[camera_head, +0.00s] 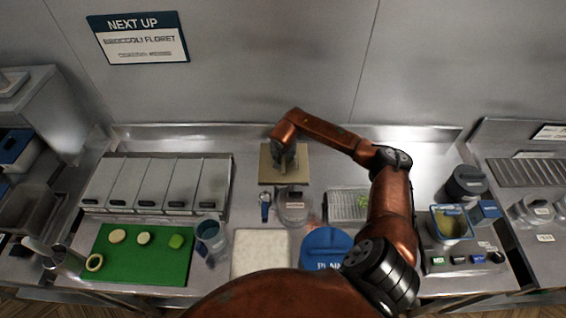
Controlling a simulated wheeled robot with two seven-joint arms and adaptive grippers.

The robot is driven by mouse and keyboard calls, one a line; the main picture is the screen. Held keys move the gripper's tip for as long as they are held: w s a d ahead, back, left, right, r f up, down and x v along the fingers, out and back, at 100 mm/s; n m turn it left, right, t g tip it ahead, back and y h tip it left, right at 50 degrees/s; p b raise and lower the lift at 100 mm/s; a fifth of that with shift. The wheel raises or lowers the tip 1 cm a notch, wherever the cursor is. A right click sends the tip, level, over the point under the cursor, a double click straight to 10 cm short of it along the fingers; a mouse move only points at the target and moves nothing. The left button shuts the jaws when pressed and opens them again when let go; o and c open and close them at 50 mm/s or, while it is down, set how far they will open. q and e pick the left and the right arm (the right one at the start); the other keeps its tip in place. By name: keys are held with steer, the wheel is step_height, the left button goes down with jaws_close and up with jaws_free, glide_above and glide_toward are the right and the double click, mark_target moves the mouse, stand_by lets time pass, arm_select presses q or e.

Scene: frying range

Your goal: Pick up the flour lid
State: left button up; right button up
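My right gripper (284,163) is at the back middle of the counter, pointing down over a tan square piece (300,178). The gripper is dark and small here, and I cannot tell whether its fingers are open or touch the tan piece. No readable label marks any lid as the flour lid, so I cannot tell which thing it is. A clear round tub (293,208) with a pale label stands just in front of the tan piece. A round blue lid-like disc (326,240) with partly hidden lettering lies nearer to me. My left gripper is not in view.
A green board (130,272) with several pale and green pieces lies at the left. Behind it stands a row of grey lidded bins (150,180). A pale square tray (261,250) is in front; a fryer pot (450,224) stands at the right. My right arm crosses the right half.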

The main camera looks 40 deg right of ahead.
steer(key=shift+c, duration=0.3)
jaws_close()
steer(key=shift+r, duration=0.1)
